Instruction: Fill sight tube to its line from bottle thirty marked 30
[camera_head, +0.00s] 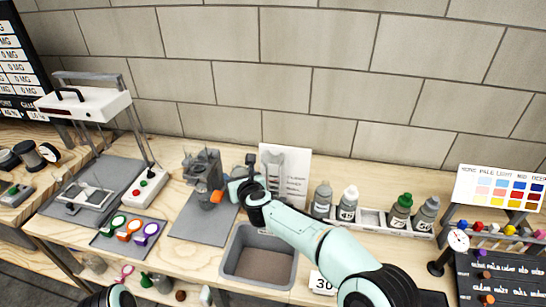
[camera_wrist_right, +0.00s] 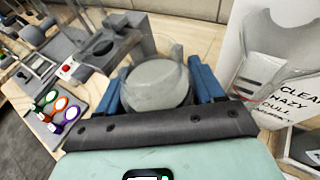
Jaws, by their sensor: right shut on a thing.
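My right gripper (camera_head: 240,188) reaches in over the bench, left of the white card. In the right wrist view its blue fingers (camera_wrist_right: 158,88) are shut on a round, see-through vessel (camera_wrist_right: 158,84) with a flat grey face. I cannot tell whether this is bottle thirty or the sight tube. A small card marked 30 (camera_head: 322,284) is at the bench's front edge. Several labelled bottles stand in a pale rack (camera_head: 372,217) with an empty place in its middle; their labels are too small to read surely. My left gripper is out of view; only part of that arm shows at the bottom.
A grey basin (camera_head: 228,262) lies below my right forearm. A grey fixture (camera_head: 203,172) with an orange part stands left of the gripper. The white card (camera_head: 297,178) reads CLEAR, HAZY, DULL. Coloured rings lie on a mat (camera_head: 104,243).

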